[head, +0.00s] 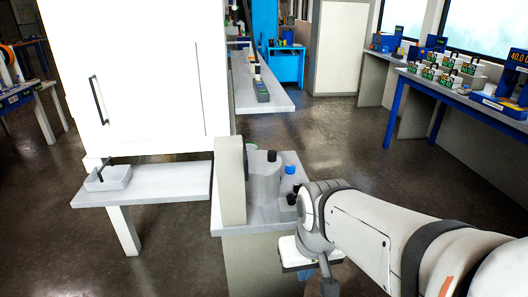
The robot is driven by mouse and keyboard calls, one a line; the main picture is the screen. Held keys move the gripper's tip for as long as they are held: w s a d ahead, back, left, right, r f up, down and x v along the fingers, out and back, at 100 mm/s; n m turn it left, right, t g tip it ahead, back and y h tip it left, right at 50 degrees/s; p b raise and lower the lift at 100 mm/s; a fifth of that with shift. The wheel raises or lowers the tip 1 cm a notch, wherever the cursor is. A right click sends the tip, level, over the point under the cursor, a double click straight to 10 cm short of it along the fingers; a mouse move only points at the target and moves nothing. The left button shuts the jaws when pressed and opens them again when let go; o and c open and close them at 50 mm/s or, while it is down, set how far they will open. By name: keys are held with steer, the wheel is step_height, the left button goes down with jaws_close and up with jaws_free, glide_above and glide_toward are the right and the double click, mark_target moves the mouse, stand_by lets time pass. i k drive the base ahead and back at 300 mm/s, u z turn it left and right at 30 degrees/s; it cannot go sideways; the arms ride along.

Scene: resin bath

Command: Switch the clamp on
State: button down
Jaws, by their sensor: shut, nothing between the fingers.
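A grey bench unit (233,219) stands in the middle of the head view. On it are an upright slab (232,180) and a round grey drum (265,184) with a black knob (271,156) on top. A blue cap (290,169) sits right of the drum. Small dark knobs (292,198) lie in front of it, close to my wrist. I cannot tell which of these is the clamp's switch. My gripper (328,284) hangs low beside the unit's right front side, partly covered by my arm. It is shut and holds nothing.
A tall white cabinet (145,70) and a low bench (150,187) with a grey tray (108,178) stand on the left. A narrow bench (262,95) is behind. A blue-legged table (460,95) with small devices is at right. The floor between is clear.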

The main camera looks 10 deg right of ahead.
mark_target(289, 169)
steer(key=k, duration=0.75)
steer(key=z, duration=0.45)
steer(key=i, duration=1.95)
steer(key=u, duration=0.35)
